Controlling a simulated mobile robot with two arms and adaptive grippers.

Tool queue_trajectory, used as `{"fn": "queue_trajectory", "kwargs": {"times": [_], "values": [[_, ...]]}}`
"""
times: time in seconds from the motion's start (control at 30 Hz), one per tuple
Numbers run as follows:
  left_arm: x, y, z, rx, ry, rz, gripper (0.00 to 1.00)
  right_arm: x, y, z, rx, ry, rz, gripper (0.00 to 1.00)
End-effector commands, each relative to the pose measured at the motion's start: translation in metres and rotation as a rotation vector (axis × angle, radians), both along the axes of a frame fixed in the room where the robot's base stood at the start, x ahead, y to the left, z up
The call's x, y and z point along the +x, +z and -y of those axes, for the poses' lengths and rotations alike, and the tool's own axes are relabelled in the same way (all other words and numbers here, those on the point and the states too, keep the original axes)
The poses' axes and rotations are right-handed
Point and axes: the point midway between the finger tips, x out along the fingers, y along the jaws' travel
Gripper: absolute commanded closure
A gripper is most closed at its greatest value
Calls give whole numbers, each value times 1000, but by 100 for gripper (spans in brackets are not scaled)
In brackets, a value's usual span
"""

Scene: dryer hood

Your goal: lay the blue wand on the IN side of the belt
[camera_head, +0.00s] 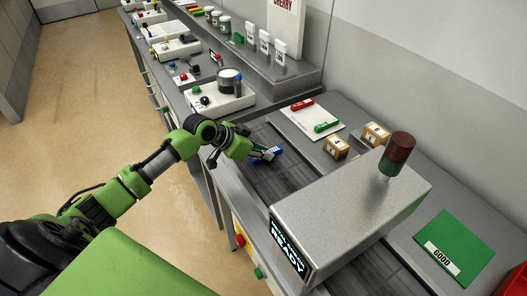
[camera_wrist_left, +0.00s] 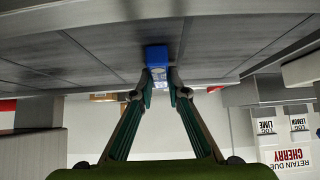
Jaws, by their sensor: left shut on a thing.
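In the left wrist view the blue wand (camera_wrist_left: 157,58) sits between the two fingertips of the gripper (camera_wrist_left: 158,82), close to the belt (camera_wrist_left: 220,45). I cannot tell whether it touches the belt. My left gripper is shut on it. My right gripper is not in view.
Two small boxes (camera_head: 335,148) (camera_head: 376,134) stand near the hood. A green GOOD mat (camera_head: 455,247) lies to the right. The hood's display reads READY.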

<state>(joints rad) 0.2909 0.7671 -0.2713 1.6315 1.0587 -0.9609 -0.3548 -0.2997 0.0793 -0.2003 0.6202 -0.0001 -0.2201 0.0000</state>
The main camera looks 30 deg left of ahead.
Motion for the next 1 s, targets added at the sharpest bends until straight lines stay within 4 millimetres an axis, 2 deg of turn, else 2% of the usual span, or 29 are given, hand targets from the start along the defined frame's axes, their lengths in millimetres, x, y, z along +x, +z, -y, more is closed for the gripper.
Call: {"fn": "queue_trajectory", "kwargs": {"times": [0.03, 0.1, 0.4, 0.57, 1.0], "values": [[0, -2, 0, 1, 0, -1, 83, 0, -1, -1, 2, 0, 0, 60], [0, -1, 0, 0, -1, -1, 69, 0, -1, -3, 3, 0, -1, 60], [0, -1, 0, -1, 0, -2, 69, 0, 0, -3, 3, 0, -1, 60], [-4, 6, -4, 2, 1, -1, 69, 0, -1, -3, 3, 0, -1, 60], [-59, 66, -34, 6, -2, -3, 69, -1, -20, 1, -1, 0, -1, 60]]}}
